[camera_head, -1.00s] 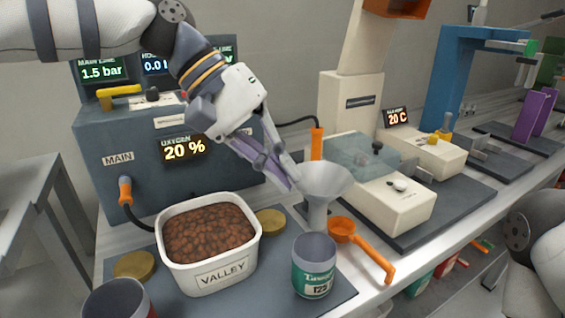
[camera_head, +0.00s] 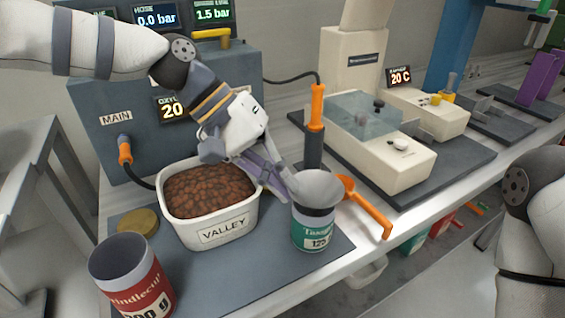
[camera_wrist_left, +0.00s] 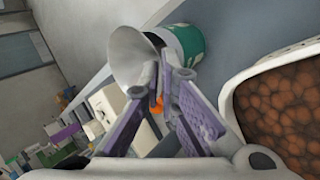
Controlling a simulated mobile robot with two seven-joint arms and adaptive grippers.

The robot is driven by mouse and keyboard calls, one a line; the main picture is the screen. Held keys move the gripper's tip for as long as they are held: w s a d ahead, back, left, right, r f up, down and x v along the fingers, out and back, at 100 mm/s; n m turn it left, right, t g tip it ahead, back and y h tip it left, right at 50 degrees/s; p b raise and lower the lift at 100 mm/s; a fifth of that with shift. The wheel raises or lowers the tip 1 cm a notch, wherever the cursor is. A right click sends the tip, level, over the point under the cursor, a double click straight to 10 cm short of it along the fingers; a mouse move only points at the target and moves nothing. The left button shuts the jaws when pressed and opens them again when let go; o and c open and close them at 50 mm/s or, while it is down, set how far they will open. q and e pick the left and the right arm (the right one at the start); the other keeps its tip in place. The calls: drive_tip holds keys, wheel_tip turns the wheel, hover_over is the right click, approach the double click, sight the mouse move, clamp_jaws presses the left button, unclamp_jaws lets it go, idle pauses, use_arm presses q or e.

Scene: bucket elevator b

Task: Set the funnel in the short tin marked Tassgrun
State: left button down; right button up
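The grey funnel (camera_head: 318,188) is at the mouth of the short green and white tin (camera_head: 314,232), whose label is partly readable. The cone covers the tin's opening and its spout is hidden, so I cannot tell if it rests fully on the rim. My left gripper (camera_head: 290,196) is at the funnel's left edge, its fingers close together at the cone wall and apparently shut on it. The left wrist view shows the funnel (camera_wrist_left: 130,55) at the fingertips (camera_wrist_left: 170,74), with the tin (camera_wrist_left: 188,42) beyond. My right gripper is out of view; only part of that arm shows.
A white VALLEY tub (camera_head: 222,232) of brown pieces stands left of the tin, under my left gripper. A red tin (camera_head: 148,290) stands at front left, near a gold lid (camera_head: 138,221). An orange-handled tool (camera_head: 370,212) lies right of the tin, near the bench edge.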

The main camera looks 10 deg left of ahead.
use_arm(q)
drive_tip(key=shift+f, duration=0.6)
drive_tip(key=c, duration=1.7)
unclamp_jaws()
drive_tip(key=shift+r, duration=0.1)
wheel_tip(320, 180, up, 8)
drive_tip(key=shift+f, duration=0.1)
